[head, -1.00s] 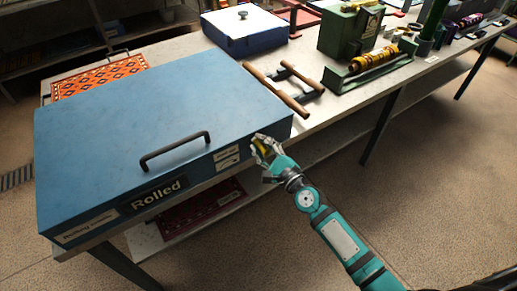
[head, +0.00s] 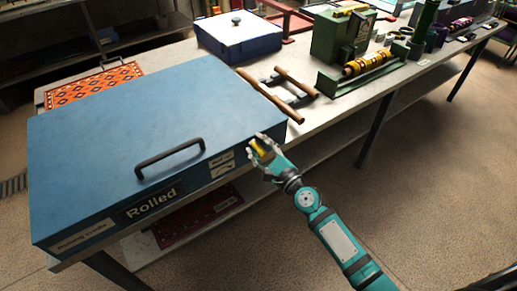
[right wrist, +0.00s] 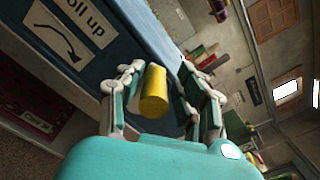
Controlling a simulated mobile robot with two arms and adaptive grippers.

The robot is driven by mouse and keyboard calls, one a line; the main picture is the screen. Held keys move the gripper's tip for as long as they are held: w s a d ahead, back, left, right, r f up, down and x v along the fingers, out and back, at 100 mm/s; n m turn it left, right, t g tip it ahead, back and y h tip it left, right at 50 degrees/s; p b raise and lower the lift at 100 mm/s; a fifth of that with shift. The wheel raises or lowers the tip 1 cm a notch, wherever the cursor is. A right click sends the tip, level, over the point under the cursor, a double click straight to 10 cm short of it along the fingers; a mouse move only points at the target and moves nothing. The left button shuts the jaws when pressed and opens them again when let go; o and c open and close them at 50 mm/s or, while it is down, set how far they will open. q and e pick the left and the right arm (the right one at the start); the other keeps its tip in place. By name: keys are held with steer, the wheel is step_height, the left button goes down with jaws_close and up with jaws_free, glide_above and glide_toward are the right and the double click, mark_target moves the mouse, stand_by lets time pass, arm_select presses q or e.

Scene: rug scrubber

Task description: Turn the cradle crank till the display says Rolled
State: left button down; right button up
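The blue rolling cradle (head: 110,125) is a wide box with a black handle on its lid, at the left of the bench in the head view. Its front display (head: 152,203) reads "Rolled". The yellow crank knob (head: 257,149) sticks out at the front right corner; it also shows in the right wrist view (right wrist: 154,92). My right gripper (head: 266,150) is at the knob, with a finger on each side of it. In the right wrist view the fingers stand apart, with a gap beside the knob, so it looks open. My left gripper is out of view.
A "roll up" label with a curved arrow (right wrist: 58,38) is on the cradle front. An orange patterned rug (head: 95,83) lies behind the cradle. A wooden-handled frame (head: 275,95), a blue-and-white box (head: 238,35) and a green machine (head: 342,35) stand to the right. The floor in front is clear.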

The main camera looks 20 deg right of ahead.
steer(key=shift+o, duration=0.6)
steer(key=shift+f, duration=0.1)
steer(key=shift+s+f, duration=0.1)
steer(key=shift+s, duration=0.05)
steer(key=shift+s, duration=0.25)
steer(key=v, duration=1.1)
steer(key=shift+s, duration=0.2)
steer(key=shift+d, duration=0.15)
